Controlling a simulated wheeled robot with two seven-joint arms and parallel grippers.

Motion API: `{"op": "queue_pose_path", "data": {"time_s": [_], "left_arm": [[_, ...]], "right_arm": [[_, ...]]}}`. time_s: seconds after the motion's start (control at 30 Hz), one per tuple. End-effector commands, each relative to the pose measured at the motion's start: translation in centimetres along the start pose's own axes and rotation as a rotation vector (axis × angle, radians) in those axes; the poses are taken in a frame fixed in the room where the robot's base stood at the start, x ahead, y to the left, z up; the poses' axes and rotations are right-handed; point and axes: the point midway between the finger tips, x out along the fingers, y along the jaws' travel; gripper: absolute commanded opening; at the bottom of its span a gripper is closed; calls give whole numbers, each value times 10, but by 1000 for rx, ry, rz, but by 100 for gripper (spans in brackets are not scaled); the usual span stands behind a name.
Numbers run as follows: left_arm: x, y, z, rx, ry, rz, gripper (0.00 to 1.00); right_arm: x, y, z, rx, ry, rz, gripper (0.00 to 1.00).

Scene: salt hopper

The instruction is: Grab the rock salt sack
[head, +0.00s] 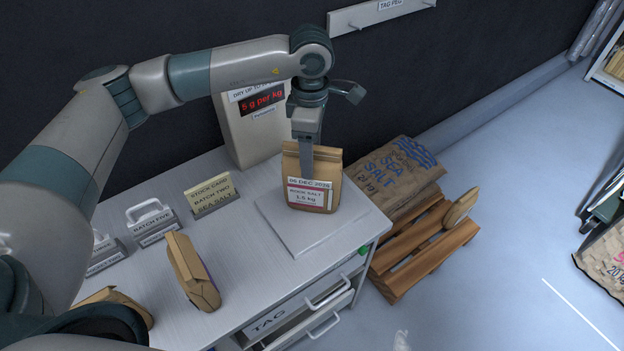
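The rock salt sack (322,192) is a small brown paper bag with a white and red label reading "ROCK SALT 1.5 kg". It appears to stand upright on the pale square plate (297,236) at the right end of the bench. My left gripper (306,160) comes down from above onto the sack's top, pointing downward. One finger shows in front of the sack's upper part; the other is hidden, so I cannot tell whether they grip it. My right gripper is not in view.
A box with a red "5 g per kg" display (249,126) stands behind the plate. Another brown packet (192,272) and label blocks (152,222) are on the bench. A large sea salt sack (392,176) lies on a wooden pallet (425,245) to the right.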

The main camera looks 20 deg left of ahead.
Motion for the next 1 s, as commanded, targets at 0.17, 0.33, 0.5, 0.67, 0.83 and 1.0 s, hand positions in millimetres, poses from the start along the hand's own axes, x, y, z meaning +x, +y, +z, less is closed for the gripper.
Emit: {"op": "queue_pose_path", "data": {"time_s": [0.17,0.33,0.5,0.67,0.83,1.0], "left_arm": [[12,-3,2,0,2,-3,64],[33,-4,3,0,3,-4,64],[45,-3,3,1,1,-1,64],[47,-3,3,1,1,0,64],[47,-3,3,1,1,0,64],[47,-3,3,0,1,0,56]], "right_arm": [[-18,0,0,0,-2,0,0],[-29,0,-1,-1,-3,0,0],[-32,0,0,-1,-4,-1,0],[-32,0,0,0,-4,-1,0],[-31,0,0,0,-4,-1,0],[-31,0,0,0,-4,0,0]]}}
